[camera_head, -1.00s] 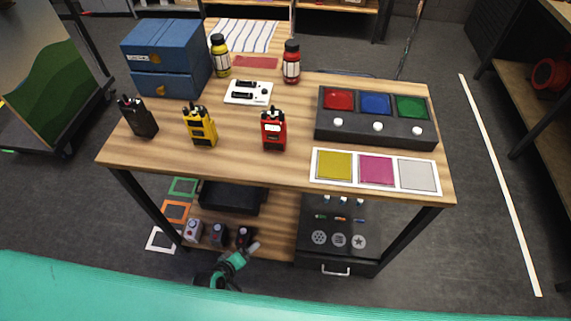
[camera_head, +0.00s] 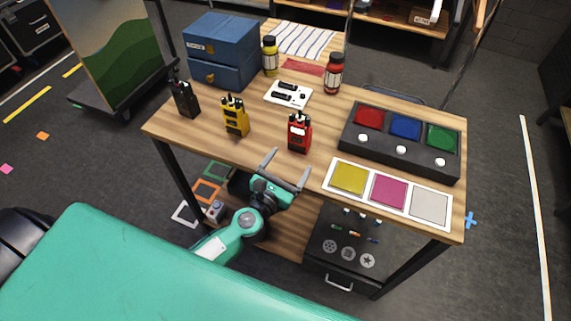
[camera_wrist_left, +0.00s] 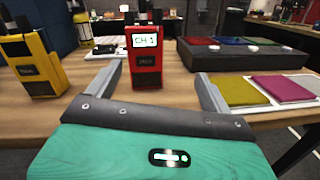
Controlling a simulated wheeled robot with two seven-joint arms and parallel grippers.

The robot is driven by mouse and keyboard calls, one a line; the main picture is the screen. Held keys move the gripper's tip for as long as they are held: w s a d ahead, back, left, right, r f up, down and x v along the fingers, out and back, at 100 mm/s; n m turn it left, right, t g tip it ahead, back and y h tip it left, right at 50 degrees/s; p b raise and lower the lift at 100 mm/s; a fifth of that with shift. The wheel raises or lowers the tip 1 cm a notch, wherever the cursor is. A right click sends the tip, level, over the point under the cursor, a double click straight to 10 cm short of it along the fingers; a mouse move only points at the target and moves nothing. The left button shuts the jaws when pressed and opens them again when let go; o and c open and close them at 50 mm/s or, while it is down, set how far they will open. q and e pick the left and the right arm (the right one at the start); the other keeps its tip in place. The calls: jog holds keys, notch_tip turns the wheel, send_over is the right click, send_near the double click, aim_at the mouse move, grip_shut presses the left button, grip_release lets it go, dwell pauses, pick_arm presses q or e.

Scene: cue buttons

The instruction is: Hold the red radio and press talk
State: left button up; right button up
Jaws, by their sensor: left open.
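The red radio (camera_head: 300,133) stands upright near the front edge of the table. In the left wrist view the red radio (camera_wrist_left: 145,57) shows a lit screen reading "CH. 1". My left gripper (camera_head: 286,168) is open and empty, just in front of the table edge and the red radio. In the left wrist view its two fingers (camera_wrist_left: 155,88) spread on either side of the radio's lower part, with the radio beyond them. I cannot make out a talk button on the radio. My right gripper is in neither view.
A yellow radio (camera_head: 235,117) and a black radio (camera_head: 186,99) stand left of the red one. A dark box with coloured panels (camera_head: 352,139) and a white-framed tile strip (camera_head: 411,207) lie to the right. A blue cabinet (camera_head: 194,48) and bottles stand behind on the table (camera_head: 262,150).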

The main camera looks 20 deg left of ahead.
aim_at(302, 131)
pick_arm(q)
jog(key=n+y, duration=0.1)
jog(key=a+f+n+y, duration=0.1)
jog(key=n, duration=0.1)
jog(key=shift+w+a+f, duration=0.1)
jog(key=shift+w+a, duration=0.05)
jog(key=shift+w, duration=0.35)
jog(key=w+p, duration=0.2)
jog(key=w, duration=1.1)
jog(key=shift+w+f, duration=0.1)
jog(key=shift+w, duration=0.15)
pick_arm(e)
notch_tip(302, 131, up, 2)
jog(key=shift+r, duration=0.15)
pick_arm(q)
jog(key=shift+c, duration=0.2)
jog(key=c, duration=1.1)
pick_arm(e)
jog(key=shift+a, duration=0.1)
pick_arm(q)
jog(key=shift+c, duration=0.2)
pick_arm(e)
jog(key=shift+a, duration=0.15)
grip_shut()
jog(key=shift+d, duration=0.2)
pick_arm(q)
jog(key=o, duration=1.2)
